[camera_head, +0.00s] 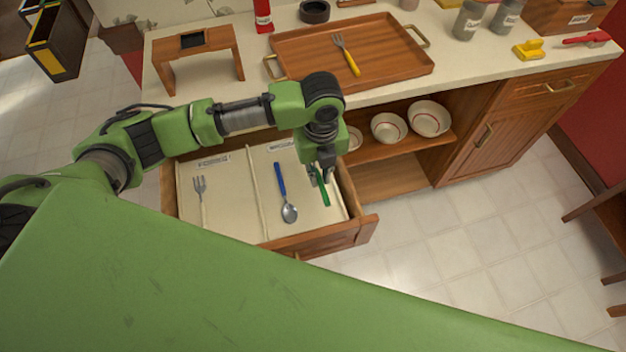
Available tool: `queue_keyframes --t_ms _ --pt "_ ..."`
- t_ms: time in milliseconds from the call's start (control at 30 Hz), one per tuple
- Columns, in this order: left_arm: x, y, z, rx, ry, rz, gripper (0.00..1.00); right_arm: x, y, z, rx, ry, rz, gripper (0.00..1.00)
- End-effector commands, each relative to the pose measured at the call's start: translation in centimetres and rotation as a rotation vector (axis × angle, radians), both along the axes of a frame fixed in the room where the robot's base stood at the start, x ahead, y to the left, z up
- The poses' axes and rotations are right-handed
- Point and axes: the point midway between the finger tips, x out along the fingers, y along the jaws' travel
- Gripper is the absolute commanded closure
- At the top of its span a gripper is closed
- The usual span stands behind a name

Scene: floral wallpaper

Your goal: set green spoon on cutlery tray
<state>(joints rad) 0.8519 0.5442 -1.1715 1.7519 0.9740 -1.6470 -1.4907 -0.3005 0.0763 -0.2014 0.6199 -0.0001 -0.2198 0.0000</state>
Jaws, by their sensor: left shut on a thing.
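My left gripper (328,175) points down over the right part of the open drawer and is shut on the green spoon (323,193). The spoon's green handle shows below the fingers, and part of it is hidden by the gripper. I cannot tell whether it still touches the drawer floor. The wooden tray (395,72) with two brass handles lies on the counter above and behind the gripper. A fork with a yellow handle (351,63) lies on it. My right gripper is not in view.
The open drawer (245,200) has labelled compartments, with a fork (200,188) at left and a blue-handled spoon (281,182) in the middle. A small wooden stand (222,40), red bottle (263,14) and dark bowl (315,12) border the tray. Bowls (388,127) sit on the shelf below.

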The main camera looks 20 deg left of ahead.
Motion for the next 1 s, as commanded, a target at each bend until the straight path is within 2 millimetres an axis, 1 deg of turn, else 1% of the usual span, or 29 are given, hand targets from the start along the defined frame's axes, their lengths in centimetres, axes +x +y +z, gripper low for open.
queue_keyframes --t_ms 167,267,400,467,867,900,933,1000 --pt "-0.1 0.9 -1.1 0.000 0.002 0.001 1.00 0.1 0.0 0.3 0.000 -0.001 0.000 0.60" --pt "-0.2 1.8 -2.2 0.002 0.004 0.003 1.00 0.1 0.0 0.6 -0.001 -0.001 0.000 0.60" --pt "-0.2 1.6 -4.2 0.001 0.003 0.001 1.00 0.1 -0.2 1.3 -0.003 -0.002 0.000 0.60" --pt "-0.2 1.5 -4.7 0.001 0.002 0.000 1.00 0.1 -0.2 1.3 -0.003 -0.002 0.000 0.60" --pt "-0.1 1.5 -5.3 0.000 0.000 0.000 1.00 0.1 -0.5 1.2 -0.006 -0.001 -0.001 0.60" --pt "-0.1 1.5 -5.2 0.000 0.000 0.000 0.78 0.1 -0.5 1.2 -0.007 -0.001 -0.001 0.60" --pt "-0.1 1.5 -5.2 0.000 0.000 0.000 0.72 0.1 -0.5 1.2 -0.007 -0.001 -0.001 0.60" --pt "-0.1 1.5 -5.2 0.000 0.000 0.000 0.72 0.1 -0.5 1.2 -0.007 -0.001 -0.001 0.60"
